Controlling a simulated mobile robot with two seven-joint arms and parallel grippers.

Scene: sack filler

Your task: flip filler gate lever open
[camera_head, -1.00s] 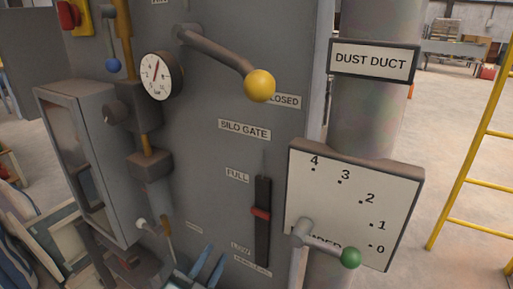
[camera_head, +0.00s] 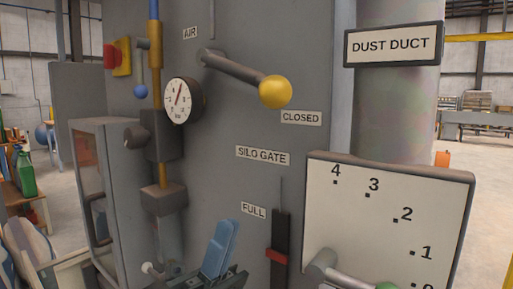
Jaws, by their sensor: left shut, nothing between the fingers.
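No label naming a filler gate is readable. A lever with a yellow ball knob (camera_head: 275,92) points right and slightly down on the grey panel, near the CLOSED (camera_head: 301,118) and SILO GATE (camera_head: 263,156) labels. A small pale knob (camera_head: 151,268) shows low on the left; its mounting is unclear. My left gripper (camera_head: 226,238) shows at the bottom centre with blue fingers shut and empty, below the yellow-knobbed lever and apart from it. My right gripper is not in view.
A level slot with a red marker (camera_head: 276,256) is beside my gripper. A numbered plate (camera_head: 390,215) and a green knob (camera_head: 387,286) are right.

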